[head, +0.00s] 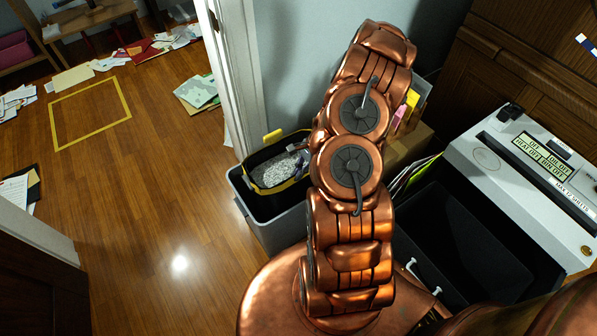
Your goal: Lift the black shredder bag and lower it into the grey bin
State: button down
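The black shredder bag (256,173), with yellow trim and full of white paper shreds, sits inside the grey bin (271,235). Its top shows at about the height of the bin's rim, with a yellow tab standing up at the back. My arm covers the right side of the bag and bin, so I cannot tell how deep the bag rests. My copper arm rises through the middle of the head view.
A white-topped shredder (520,180) stands at right, with an open black compartment (470,240) below. A cardboard box (408,146) with files is behind my arm. A white door frame (228,70) rises behind the bin. The wooden floor (150,190) at left is mostly clear.

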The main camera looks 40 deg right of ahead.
aim_at(298, 193)
jog(key=shift+f+b, duration=3.15)
jog(key=shift+f, duration=3.6)
dwell(0.9)
jog(key=c, duration=1.2)
grip_release()
jog(key=shift+c, duration=0.2)
